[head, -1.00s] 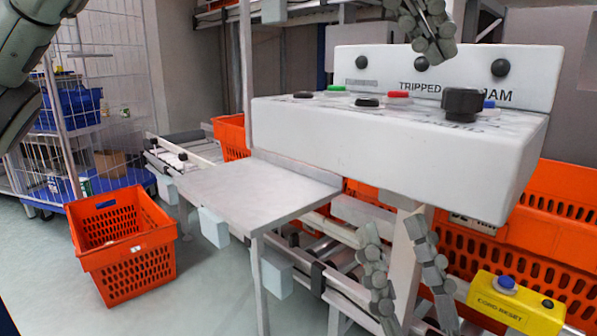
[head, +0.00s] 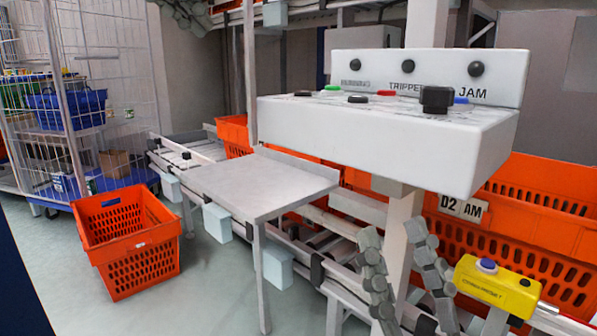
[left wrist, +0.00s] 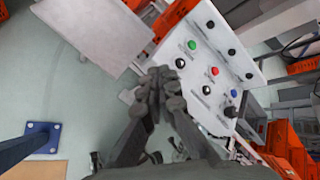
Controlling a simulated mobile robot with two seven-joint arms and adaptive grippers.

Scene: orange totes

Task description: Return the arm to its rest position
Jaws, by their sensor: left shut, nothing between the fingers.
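My left gripper (head: 187,14) shows only as grey fingers at the top edge of the head view, left of centre; the rest of that arm is out of frame. In the left wrist view my left gripper (left wrist: 162,82) has its fingertips together and holds nothing. My right gripper (head: 392,234) stands at the lower right of the head view, its two fingers pointing up and apart, empty. It is in front of the post below the white control box (head: 375,148). The control box also shows in the left wrist view (left wrist: 205,82), beyond the left fingertips.
A grey shelf plate (head: 250,185) juts out left of the control box. An orange tote (head: 135,265) stands on the floor at left, near a wire cage trolley (head: 75,150). A yellow button box (head: 497,287) is by the right gripper. Floor between tote and conveyor is clear.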

